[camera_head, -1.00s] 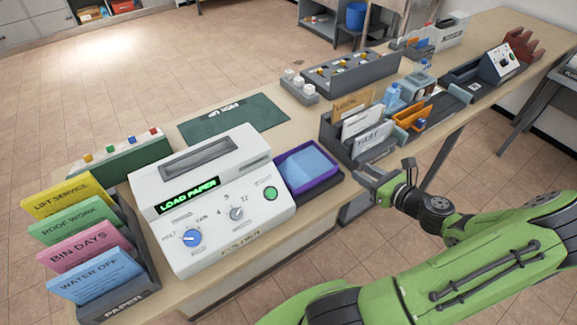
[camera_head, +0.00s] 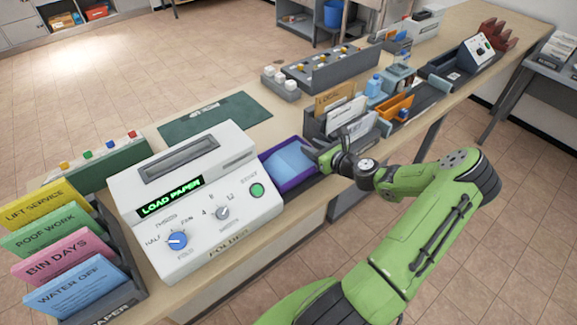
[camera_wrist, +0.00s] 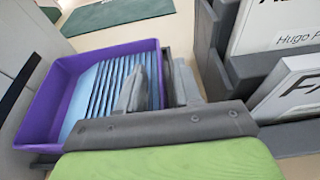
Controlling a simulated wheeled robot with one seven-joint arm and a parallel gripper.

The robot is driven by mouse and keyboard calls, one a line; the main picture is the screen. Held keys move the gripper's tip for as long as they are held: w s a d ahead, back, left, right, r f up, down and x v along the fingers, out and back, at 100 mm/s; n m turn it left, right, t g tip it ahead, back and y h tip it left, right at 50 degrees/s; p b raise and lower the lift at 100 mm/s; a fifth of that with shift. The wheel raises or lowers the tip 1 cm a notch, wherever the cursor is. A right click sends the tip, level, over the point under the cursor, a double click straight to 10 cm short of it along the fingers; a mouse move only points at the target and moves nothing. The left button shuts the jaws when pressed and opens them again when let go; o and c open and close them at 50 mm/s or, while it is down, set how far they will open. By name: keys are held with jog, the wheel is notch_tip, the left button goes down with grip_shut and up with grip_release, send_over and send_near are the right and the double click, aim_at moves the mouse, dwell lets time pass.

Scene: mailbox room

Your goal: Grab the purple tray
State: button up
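The purple tray (camera_head: 291,185) sits at the right side of the white folder machine (camera_head: 200,215), with light blue sheets (camera_head: 288,160) in it. In the wrist view the purple tray (camera_wrist: 47,112) fills the left half, and the blue sheets (camera_wrist: 92,95) look stacked and ridged. My gripper (camera_head: 314,156) is at the tray's right end. In the wrist view my gripper (camera_wrist: 159,70) is open: one finger is over the sheets inside the tray, the other outside its right wall. I cannot tell whether either finger touches the wall.
A paper rack (camera_head: 75,260) with coloured notices is at the left. A green mat (camera_head: 215,115) lies behind the machine. The floor in front is clear.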

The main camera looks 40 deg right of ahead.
grip_shut()
